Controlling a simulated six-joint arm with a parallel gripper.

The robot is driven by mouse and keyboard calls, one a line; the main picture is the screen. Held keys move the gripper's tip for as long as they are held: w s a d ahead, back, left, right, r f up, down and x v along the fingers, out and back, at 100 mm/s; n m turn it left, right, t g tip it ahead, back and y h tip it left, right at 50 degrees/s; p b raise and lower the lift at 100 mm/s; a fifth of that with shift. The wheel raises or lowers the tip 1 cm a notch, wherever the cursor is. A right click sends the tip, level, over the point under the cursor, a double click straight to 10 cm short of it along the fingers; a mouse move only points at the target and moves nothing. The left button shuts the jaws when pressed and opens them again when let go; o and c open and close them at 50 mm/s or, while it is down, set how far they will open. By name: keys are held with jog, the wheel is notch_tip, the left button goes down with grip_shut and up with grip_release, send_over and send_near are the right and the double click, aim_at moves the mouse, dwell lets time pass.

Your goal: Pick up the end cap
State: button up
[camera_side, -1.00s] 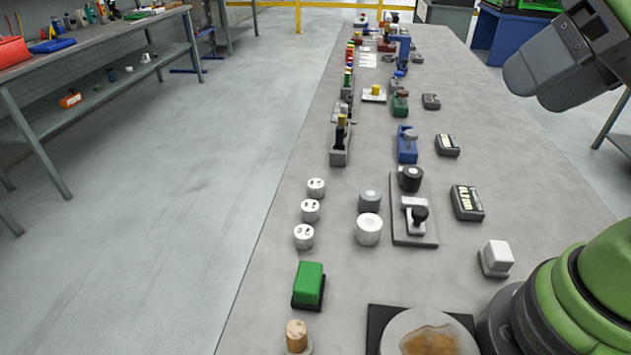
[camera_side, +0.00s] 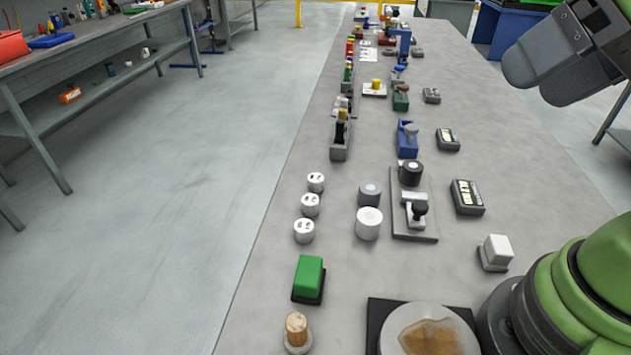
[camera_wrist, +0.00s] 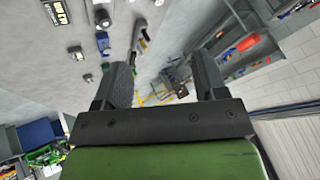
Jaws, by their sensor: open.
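No part is marked as the end cap, and I cannot tell for sure which one it is. Round candidates in the side view are a white cylinder (camera_side: 368,223), a grey cylinder (camera_side: 369,195) just behind it, and three small white caps with dark holes, such as the nearest cap (camera_side: 304,231), in a row to their left. All rest on the grey bench. My gripper (camera_wrist: 164,78) shows in the wrist view with its two fingers apart and nothing between them. It points across the room, and the bench parts appear at the upper left, away from the fingers.
The long grey bench (camera_side: 265,290) also holds a green block (camera_side: 309,278), a wooden peg (camera_side: 297,330), a plate with a black knob (camera_side: 414,235), a dark labelled box (camera_side: 467,197) and a white block (camera_side: 495,251). Bare bench lies between them. A tool bench (camera_side: 110,45) stands far left.

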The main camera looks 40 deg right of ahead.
jog(key=n+g+h, duration=0.2)
jog(key=g+h, duration=0.1)
send_over(316, 177)
jog(key=s, duration=0.2)
jog(key=f, duration=2.5)
jog(key=shift+s+a+f, duration=0.1)
jog(key=shift+s+a, duration=0.05)
jog(key=shift+a, duration=0.1)
jog(key=shift+x, duration=3.05)
jog(key=c, duration=1)
